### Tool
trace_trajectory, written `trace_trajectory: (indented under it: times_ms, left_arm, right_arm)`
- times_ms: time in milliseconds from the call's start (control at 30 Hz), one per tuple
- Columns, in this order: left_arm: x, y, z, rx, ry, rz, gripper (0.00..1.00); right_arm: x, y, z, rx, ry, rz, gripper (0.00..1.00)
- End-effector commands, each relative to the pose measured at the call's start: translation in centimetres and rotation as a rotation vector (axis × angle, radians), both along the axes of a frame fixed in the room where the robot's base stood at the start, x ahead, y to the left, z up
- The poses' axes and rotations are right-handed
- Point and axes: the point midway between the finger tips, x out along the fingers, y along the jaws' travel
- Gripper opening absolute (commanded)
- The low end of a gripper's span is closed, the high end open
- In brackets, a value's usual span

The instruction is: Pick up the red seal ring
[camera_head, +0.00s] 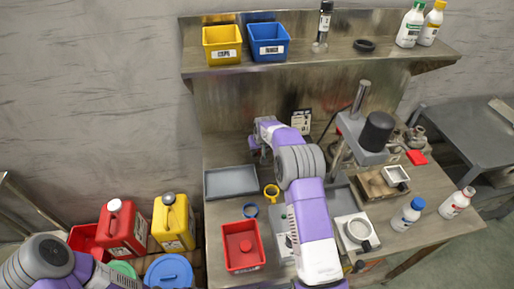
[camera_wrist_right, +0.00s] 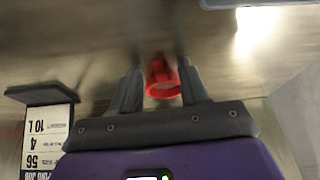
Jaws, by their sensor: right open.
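The red seal ring (camera_wrist_right: 163,88) shows in the right wrist view, in the gap between my right gripper's fingers; I cannot tell whether they touch it. My right gripper (camera_wrist_right: 160,76) is open. In the head view the right gripper (camera_head: 256,147) is at the back of the workbench, near the back panel, and its arm partly covers it. I cannot make out the ring there. My left arm shows at the lower left of the head view, but its gripper does not show.
The workbench holds a grey tray (camera_head: 231,181), a red bin (camera_head: 242,259), a yellow ring (camera_head: 271,191), a blue ring (camera_head: 250,211) and a press (camera_head: 361,139). A white printed card (camera_head: 301,121) stands beside my right gripper. A shelf (camera_head: 310,58) runs above.

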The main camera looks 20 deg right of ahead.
Motion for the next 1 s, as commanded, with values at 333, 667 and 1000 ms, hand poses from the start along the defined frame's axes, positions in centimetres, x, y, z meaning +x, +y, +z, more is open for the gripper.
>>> trace_trajectory:
  times_ms: [333,667,1000]
  left_arm:
    - [0.0,0.0,0.0,0.0,0.0,0.0,0.94]
    - [0.0,0.0,0.0,0.0,0.0,0.0,0.94]
    - [0.0,0.0,0.8,0.0,0.0,0.0,0.94]
  right_arm:
    - [0.0,0.0,0.0,0.0,0.0,0.0,0.0]
    - [0.0,0.0,0.1,0.0,0.0,0.0,0.0]
    - [0.1,0.0,5.1,-0.002,-0.005,0.001,0.0]
